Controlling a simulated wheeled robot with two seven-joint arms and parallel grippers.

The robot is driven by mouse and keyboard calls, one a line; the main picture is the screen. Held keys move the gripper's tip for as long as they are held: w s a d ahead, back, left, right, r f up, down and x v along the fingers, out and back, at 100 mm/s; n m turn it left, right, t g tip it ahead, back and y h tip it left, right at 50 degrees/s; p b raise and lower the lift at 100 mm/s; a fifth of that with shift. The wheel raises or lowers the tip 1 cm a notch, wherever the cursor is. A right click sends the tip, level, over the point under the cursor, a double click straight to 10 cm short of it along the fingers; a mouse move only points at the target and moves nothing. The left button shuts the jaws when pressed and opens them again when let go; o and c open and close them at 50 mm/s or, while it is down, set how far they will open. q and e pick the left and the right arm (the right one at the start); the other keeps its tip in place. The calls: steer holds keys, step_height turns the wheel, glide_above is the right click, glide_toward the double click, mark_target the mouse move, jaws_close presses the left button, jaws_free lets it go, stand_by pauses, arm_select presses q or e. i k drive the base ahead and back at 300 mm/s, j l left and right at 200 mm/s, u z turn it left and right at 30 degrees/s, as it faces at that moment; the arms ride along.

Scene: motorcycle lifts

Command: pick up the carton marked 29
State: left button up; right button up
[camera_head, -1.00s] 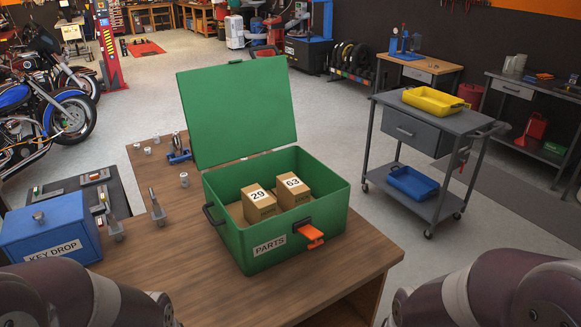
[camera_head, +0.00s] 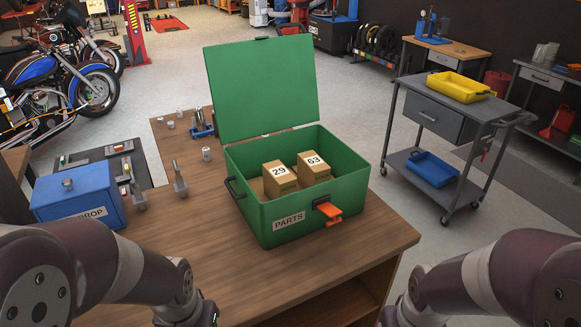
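The carton marked 29 (camera_head: 279,180) is a small brown box inside the open green PARTS box (camera_head: 262,215), left of a like carton marked 63 (camera_head: 314,168). The green box stands on the wooden bench with its lid (camera_head: 262,90) raised at the back and an orange latch (camera_head: 327,210) on its front. The lower parts of both cartons are hidden by the front wall. My two arms show at the lower left and lower right, in front of the box and apart from it. Neither gripper's fingers are in view.
Bare wood lies around the green box's front. A grey cart (camera_head: 440,130) stands apart at the right.

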mark_target(278, 182)
steer(key=i+z, duration=0.2)
steer(key=z, duration=0.15)
steer(key=i+z, duration=0.2)
steer(key=z, duration=0.2)
steer(key=i+j+z, duration=0.1)
steer(key=z, duration=0.25)
steer(key=i+j, duration=0.05)
